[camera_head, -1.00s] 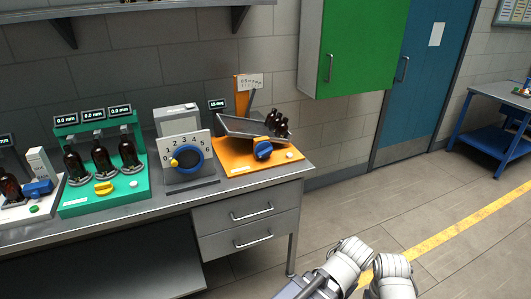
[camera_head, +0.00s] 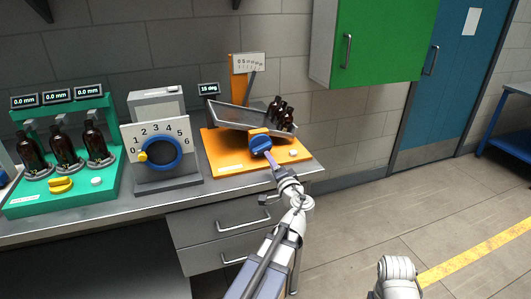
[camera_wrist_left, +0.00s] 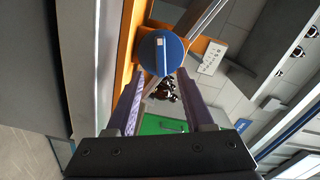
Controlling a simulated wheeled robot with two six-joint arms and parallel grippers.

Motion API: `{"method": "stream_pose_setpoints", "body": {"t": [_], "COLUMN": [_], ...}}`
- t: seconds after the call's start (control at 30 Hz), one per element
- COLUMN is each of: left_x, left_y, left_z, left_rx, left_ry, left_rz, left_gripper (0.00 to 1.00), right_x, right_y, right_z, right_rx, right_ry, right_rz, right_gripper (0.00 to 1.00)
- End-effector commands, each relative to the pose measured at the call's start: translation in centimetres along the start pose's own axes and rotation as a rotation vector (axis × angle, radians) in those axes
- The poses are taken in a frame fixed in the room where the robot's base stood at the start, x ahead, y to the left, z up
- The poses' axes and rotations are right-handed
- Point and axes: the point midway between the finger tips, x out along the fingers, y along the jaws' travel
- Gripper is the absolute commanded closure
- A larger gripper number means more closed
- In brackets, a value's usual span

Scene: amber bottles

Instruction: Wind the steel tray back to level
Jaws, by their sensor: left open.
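The steel tray (camera_head: 228,114) is tilted on an orange stand (camera_head: 222,158), its right end low. Several dark amber bottles (camera_head: 281,112) are bunched at that low end. A small display (camera_head: 209,88) behind it reads 15 deg. A blue knob (camera_head: 262,145) is on the stand's front; it also shows in the left wrist view (camera_wrist_left: 160,55) with a white mark. My left gripper (camera_head: 270,158) is open at the knob. In the wrist view its fingers (camera_wrist_left: 161,80) are spread, their tips near the knob's lower sides; I cannot tell whether they touch. My right gripper is out of view.
Left of the stand are a grey dial unit (camera_head: 160,145) numbered 0 to 6 and a green bottle station (camera_head: 108,185). A white button (camera_head: 293,153) is right of the knob. A green cabinet (camera_head: 375,40) hangs above right. The floor (camera_head: 380,215) at right is clear.

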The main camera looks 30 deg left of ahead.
Motion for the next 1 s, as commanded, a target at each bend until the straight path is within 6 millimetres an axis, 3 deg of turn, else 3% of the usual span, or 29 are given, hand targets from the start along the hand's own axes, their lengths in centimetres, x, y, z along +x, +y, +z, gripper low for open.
{"method": "stream_pose_setpoints", "body": {"t": [0.17, 0.6, 1.0], "left_x": [0.8, 6.8, 7.8], "left_y": [-0.1, 0.0, 0.0], "left_z": [-0.1, -0.1, 0.1], "left_rx": [0.0, 0.0, 0.0], "left_ry": [-0.001, -0.003, -0.002], "left_rz": [-0.001, 0.0, 0.001], "left_gripper": [0.47, 0.47, 0.47], "right_x": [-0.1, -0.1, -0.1], "right_y": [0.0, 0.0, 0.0], "right_z": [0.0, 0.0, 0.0], "right_rx": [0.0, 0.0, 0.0], "right_ry": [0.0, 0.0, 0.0], "right_rz": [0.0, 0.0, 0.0], "right_gripper": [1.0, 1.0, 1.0]}}
